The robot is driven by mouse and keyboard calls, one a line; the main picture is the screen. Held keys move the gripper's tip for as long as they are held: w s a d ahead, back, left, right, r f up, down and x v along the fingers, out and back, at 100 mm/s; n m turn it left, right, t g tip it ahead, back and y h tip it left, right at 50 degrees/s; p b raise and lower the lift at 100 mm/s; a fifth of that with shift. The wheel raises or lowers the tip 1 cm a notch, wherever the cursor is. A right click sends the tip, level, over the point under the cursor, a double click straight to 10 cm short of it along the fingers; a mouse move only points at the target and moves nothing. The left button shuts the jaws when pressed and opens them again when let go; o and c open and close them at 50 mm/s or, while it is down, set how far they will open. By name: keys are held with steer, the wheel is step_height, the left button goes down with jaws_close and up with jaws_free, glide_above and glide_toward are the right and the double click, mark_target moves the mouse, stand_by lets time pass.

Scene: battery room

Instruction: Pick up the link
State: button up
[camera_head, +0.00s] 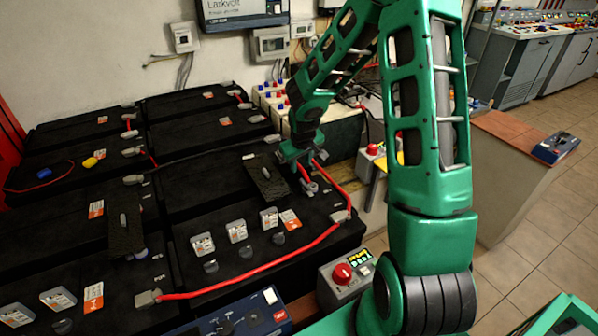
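My gripper (310,184) points down over the right end of the middle black battery (200,190), at the end of my green arm. Its fingertips are small and partly mixed with grey and red parts there, so I cannot tell whether it is open or holds anything. I cannot be sure which part is the link. A long red cable (255,272) with grey end pieces (147,298) runs across the near batteries. Its right end piece (341,215) lies at the battery's right edge. Another red length (336,183) rises from there towards my gripper.
Dark textured pads (266,181) and (125,232) lie on the batteries, with several clear-cased labels around. A grey box with a red button (343,273) and a blue meter (237,316) stand at the front. A bench (507,145) stands right; the tiled floor is open.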

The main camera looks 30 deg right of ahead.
steer(key=shift+x, duration=1.15)
jaws_close()
steer(key=shift+r, duration=0.2)
steer(key=shift+r, duration=0.6)
step_height(320, 180, up, 2)
steer(key=shift+r, duration=0.15)
steer(key=s+a+r, duration=0.2)
steer(key=a+r, duration=0.5)
steer(key=a, duration=0.4)
steer(key=shift+s+a, duration=0.2)
steer(key=shift+a, duration=0.05)
